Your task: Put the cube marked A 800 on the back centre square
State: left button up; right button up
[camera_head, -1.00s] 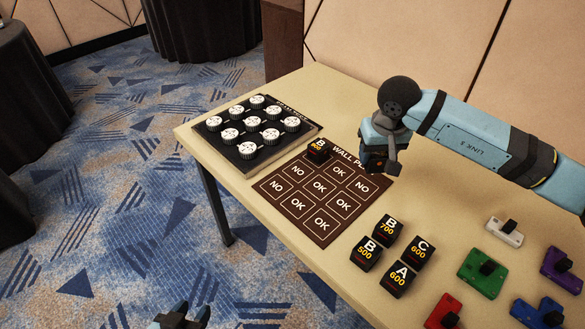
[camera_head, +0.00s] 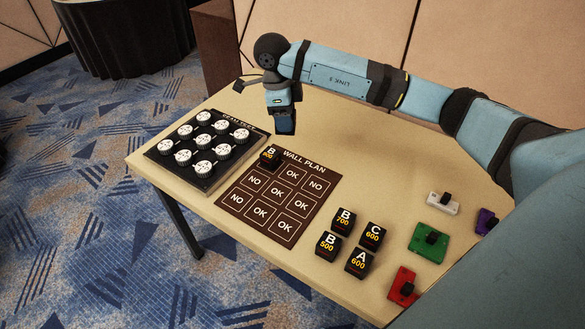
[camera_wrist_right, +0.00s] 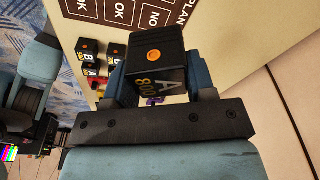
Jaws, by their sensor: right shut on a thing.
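My right gripper (camera_head: 284,124) hangs over the table behind the wall plan. In the right wrist view it is shut on the black cube marked A 800 (camera_wrist_right: 160,62), which has an orange dot on one face. In the head view this cube is hard to make out between the dark fingers. The brown wall plan (camera_head: 322,207) is a three-by-three grid. Its back centre square (camera_head: 292,174) reads OK and is bare. A black cube marked B (camera_head: 269,157), its number blurred, sits on the back left square. My left gripper is not seen in the head view.
Black cubes B 700 (camera_head: 343,221), C 600 (camera_head: 371,235), B 500 (camera_head: 328,246) and A 600 (camera_head: 358,262) stand right of the plan. A board with white knobs (camera_head: 204,188) lies left. Green (camera_head: 428,238), red (camera_head: 402,288) and white (camera_head: 443,204) blocks lie right.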

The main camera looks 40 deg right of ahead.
jog(key=m, duration=0.1)
jog(key=d+r+m, duration=0.1)
jog(key=m, duration=0.1)
jog(key=m+p, duration=0.1)
jog(key=shift+d+r+m+y, duration=0.3)
jog(key=shift+d+r+m, duration=0.1)
jog(key=shift+d+f+m, duration=0.1)
jog(key=shift+f+m, duration=0.05)
jog(key=shift+m, duration=0.15)
notch_tip(320, 180, down, 15)
jog(key=shift+r, duration=0.15)
notch_tip(320, 180, down, 4)
jog(key=shift+s+f+b, duration=0.1)
jog(key=shift+f+b, duration=0.15)
jog(key=shift+b, duration=0.15)
jog(key=shift+f, duration=0.25)
jog(key=shift+f, duration=0.2)
jog(key=o, duration=0.9)
jog(key=shift+o, duration=0.2)
